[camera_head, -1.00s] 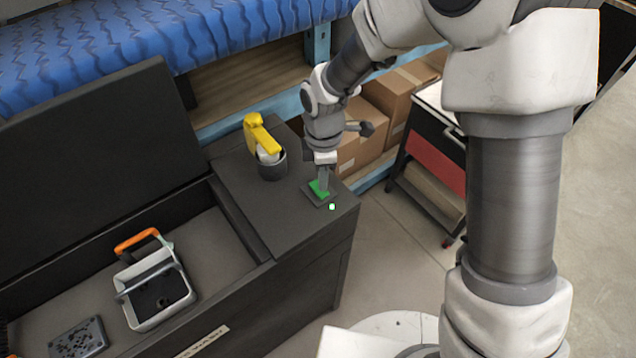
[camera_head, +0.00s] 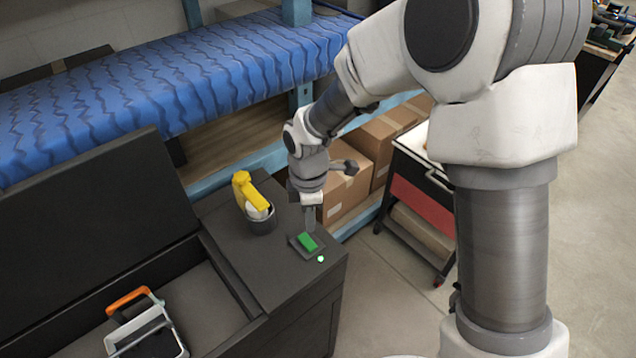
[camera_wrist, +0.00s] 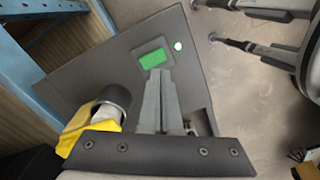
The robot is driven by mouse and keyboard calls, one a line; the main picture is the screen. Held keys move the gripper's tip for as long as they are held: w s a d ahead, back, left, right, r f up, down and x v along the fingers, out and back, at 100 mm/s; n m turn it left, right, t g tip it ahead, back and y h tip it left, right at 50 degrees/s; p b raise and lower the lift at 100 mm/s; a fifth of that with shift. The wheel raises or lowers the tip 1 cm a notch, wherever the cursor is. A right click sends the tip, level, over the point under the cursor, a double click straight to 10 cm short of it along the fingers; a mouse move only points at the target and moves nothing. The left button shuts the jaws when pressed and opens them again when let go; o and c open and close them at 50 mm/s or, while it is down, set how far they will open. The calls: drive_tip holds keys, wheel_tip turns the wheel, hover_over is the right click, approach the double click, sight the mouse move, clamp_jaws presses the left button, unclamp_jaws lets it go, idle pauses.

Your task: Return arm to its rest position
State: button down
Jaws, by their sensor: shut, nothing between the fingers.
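My gripper (camera_head: 310,224) points straight down over the right end of the black chest, its fingers shut and empty. My arm is stretched out and down from the upper right.
A yellow-topped item (camera_head: 250,192) stands in a dark round holder (camera_head: 262,224) left of my gripper. The open chest holds a grey caddy with an orange handle (camera_head: 128,298). Cardboard boxes (camera_head: 375,145) and a red-fronted cart (camera_head: 421,201) stand behind and right.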

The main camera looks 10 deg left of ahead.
drive_tip(key=shift+d+r, duration=0.1)
drive_tip(key=s+d+r+m+t, duration=0.2)
drive_tip(key=d+r+m+t, duration=0.1)
drive_tip(key=d+r+m, duration=1)
drive_tip(key=s+d+r+m+t+b, duration=0.1)
drive_tip(key=s+d+r+m+t, duration=0.1)
drive_tip(key=s+d+r+m, duration=0.7)
drive_tip(key=s+d, duration=0.1)
drive_tip(key=s, duration=0.1)
drive_tip(key=shift+s+d+t, duration=0.2)
drive_tip(key=shift+s+t, duration=0.1)
drive_tip(key=shift+s, duration=0.1)
drive_tip(key=shift+a, duration=0.15)
